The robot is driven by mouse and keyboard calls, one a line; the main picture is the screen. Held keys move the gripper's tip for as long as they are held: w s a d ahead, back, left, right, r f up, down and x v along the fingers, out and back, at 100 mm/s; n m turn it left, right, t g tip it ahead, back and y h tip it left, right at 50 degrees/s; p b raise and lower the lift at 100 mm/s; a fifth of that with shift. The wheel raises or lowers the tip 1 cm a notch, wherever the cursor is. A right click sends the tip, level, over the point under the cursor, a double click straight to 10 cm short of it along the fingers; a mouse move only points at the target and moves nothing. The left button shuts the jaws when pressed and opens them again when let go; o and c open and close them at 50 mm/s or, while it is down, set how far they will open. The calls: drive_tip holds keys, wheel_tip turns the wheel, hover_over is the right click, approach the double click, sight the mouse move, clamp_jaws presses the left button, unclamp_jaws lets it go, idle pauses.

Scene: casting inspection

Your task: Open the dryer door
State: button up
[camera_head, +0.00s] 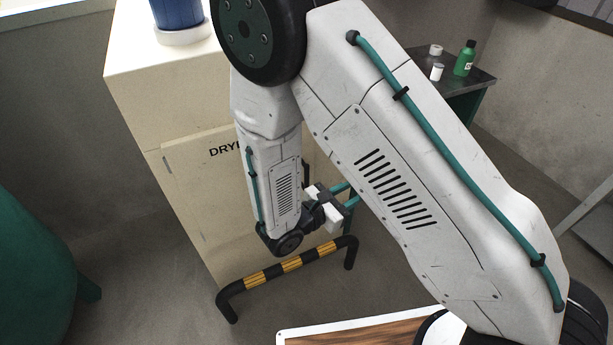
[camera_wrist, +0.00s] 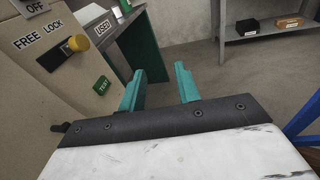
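The cream dryer (camera_head: 190,220) stands left of centre in the head view. Its front door (camera_head: 190,165) carries a label starting "DRY", partly hidden by my arm. The door looks closed. A dark upright bar (camera_head: 306,172), possibly the handle, shows beside my forearm. My gripper (camera_head: 352,194) is by the dryer's right edge, pointing right, away from the door front. In the wrist view my gripper (camera_wrist: 160,70) has its two teal fingers apart with nothing between them. A cream panel there has a "FREE LOCK" switch with a yellow knob (camera_wrist: 77,43) and a green "TEST" button (camera_wrist: 102,85).
A black-and-yellow guard rail (camera_head: 290,264) stands low before the dryer. A dark green bench (camera_head: 470,85) with a green bottle (camera_head: 465,58) is behind right. A blue container (camera_head: 178,12) sits on the dryer. A grey shelf (camera_wrist: 262,32) holds small boxes.

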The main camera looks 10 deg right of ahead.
sight(306, 178)
drive_tip(key=w+a+f+n+t+y, duration=0.7)
drive_tip(key=a+n+t+y, duration=0.15)
drive_tip(key=a, duration=0.25)
drive_tip(key=x, duration=0.7)
drive_tip(key=shift+w, duration=0.1)
clamp_jaws()
